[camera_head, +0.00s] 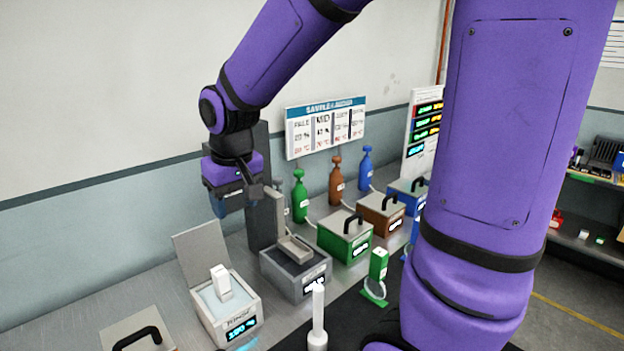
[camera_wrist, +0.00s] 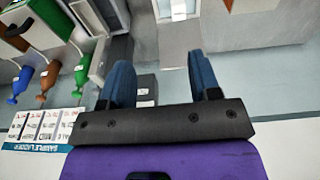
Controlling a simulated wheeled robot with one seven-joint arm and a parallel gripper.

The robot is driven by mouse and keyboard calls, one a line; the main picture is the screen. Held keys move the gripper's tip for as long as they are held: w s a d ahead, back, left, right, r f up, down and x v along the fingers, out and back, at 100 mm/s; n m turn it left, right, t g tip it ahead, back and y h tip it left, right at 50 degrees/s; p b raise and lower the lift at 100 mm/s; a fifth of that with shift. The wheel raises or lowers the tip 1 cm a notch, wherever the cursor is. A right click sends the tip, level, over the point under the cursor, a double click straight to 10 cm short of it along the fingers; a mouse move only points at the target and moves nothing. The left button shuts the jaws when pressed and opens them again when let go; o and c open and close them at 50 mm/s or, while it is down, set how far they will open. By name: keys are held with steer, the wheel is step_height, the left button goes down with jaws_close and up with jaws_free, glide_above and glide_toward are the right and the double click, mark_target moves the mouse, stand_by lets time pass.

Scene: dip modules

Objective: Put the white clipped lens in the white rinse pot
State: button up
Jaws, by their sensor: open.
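The white rinse pot (camera_head: 246,326) stands on the bench at the lower left of the head view with its lid (camera_head: 200,250) tilted open. A white block, apparently the clipped lens (camera_head: 221,283), stands upright in the pot's pale liquid. In the wrist view, a bright white shape, probably the same lens (camera_wrist: 178,9), shows at the top edge. My gripper (camera_head: 220,207) is raised above and behind the pot, apart from it. Its blue fingers (camera_wrist: 162,82) are spread, with nothing held between them.
A grey box (camera_head: 312,284) with an open top and a tall grey column (camera_head: 262,215) stand right of the pot. Green (camera_head: 345,240), brown (camera_head: 381,215) and blue lidded boxes follow. A white post (camera_head: 317,322) and a green stand (camera_head: 378,265) are in front. A closed black-handled box (camera_head: 125,332) is at left.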

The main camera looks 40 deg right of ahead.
steer(key=s+d+r+t, duration=0.1)
steer(key=s+r, duration=0.3)
steer(key=s, duration=0.4)
steer(key=s+d+r+t, duration=0.2)
steer(key=s+r, duration=0.3)
steer(key=s, duration=0.4)
steer(key=shift+s+d+t, duration=0.2)
steer(key=shift+d+t, duration=0.1)
steer(key=shift+d, duration=0.15)
